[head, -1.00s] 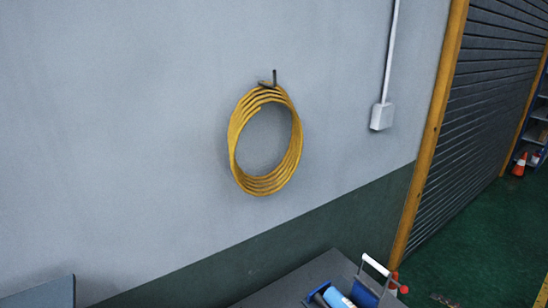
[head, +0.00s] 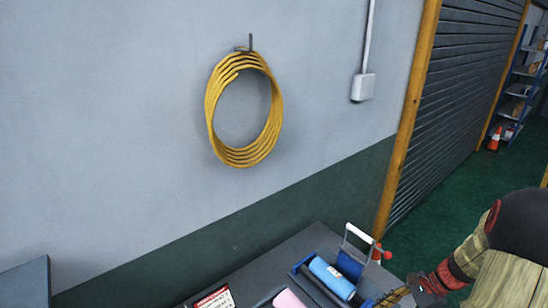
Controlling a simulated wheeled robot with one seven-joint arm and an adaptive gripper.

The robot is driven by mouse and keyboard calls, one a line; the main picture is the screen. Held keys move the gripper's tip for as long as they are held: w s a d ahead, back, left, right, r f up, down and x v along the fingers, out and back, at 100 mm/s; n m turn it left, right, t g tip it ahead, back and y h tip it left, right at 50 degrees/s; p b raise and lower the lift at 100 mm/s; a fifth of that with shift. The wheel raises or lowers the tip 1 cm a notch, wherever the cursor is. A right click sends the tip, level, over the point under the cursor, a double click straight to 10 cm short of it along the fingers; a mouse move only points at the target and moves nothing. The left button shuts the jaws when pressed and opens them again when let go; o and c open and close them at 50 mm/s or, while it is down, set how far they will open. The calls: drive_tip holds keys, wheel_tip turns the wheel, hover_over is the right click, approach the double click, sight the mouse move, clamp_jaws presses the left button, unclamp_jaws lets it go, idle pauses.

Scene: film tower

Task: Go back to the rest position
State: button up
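My arm shows at the lower right, with dark, tan and red parts. A white handle frame with a red knob (head: 387,255) stands at the tray's back.
A yellow hose coil (head: 213,112) hangs on the wall. Green floor there is clear.

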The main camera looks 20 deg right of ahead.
drive_tip(key=s+a+r+n+t+h+b, duration=0.1)
drive_tip(key=s+a+r+n+h+b, duration=0.1)
drive_tip(key=a+n+b, duration=0.5)
drive_tip(key=s+a+r+n+t+h+b, duration=0.2)
drive_tip(key=a+r+n+b, duration=0.5)
drive_tip(key=a+n, duration=0.7)
drive_tip(key=s+a+h+b, duration=0.1)
drive_tip(key=a+h, duration=0.1)
drive_tip(key=a, duration=0.3)
drive_tip(key=shift+a+r+t+h, duration=0.15)
drive_tip(key=shift+t+h, duration=0.15)
